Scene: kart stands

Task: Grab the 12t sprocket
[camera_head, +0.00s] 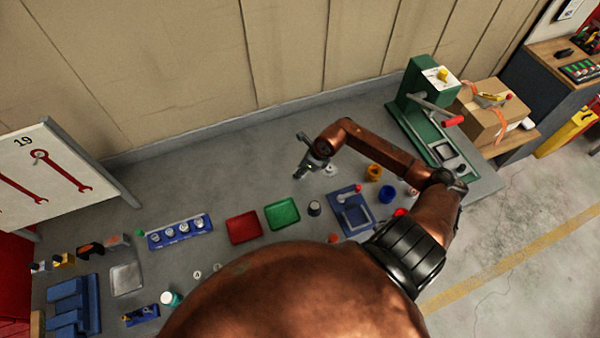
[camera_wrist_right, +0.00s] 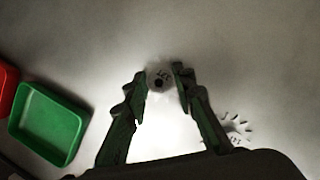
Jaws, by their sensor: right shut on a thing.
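My right gripper (camera_head: 312,163) is low over the back of the grey bench. In the right wrist view its two fingers (camera_wrist_right: 160,82) are shut on a small pale sprocket with a dark centre hole (camera_wrist_right: 159,77). Its marking is blurred but looks like 12T. A larger toothed sprocket (camera_wrist_right: 236,131) lies just right of the right finger, partly hidden behind it and the gripper body. It also shows as a pale disc in the head view (camera_head: 331,170). In the head view the held sprocket cannot be made out. My left gripper is not in view.
A green tray (camera_head: 282,213) and a red tray (camera_head: 243,227) lie left of the gripper. A blue fixture (camera_head: 352,210), orange cup (camera_head: 374,172) and blue ring (camera_head: 387,194) are on the right. A green press (camera_head: 425,105) stands farther right. The bench behind the trays is clear.

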